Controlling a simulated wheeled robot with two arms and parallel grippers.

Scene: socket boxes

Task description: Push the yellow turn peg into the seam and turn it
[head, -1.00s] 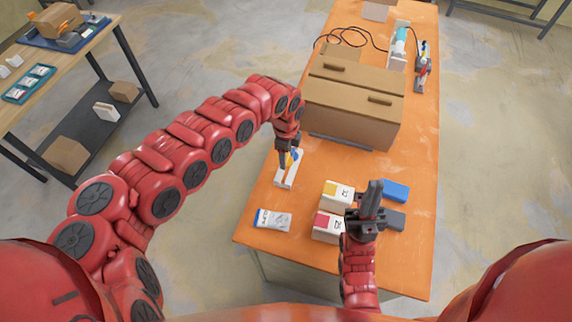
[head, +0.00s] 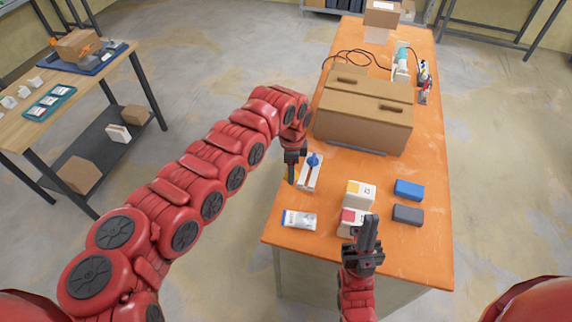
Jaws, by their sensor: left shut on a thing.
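My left gripper (head: 291,172) points down at the left side of a long white block (head: 308,175) on the orange table. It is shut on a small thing. I take this to be the yellow turn peg, but no yellow shows at the fingers now. A blue peg (head: 314,160) stands on the far part of the white block. I cannot make out the seam. My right gripper (head: 367,232) is over the near part of the table, in front of the red-marked white box (head: 350,221). Its fingers look close together, and I cannot tell whether they are open.
A yellow-marked white box (head: 359,194), a blue block (head: 408,189) and a grey block (head: 407,214) lie to the right. A large cardboard box (head: 363,116) stands behind. The orange table (head: 428,245) is bare at the near right.

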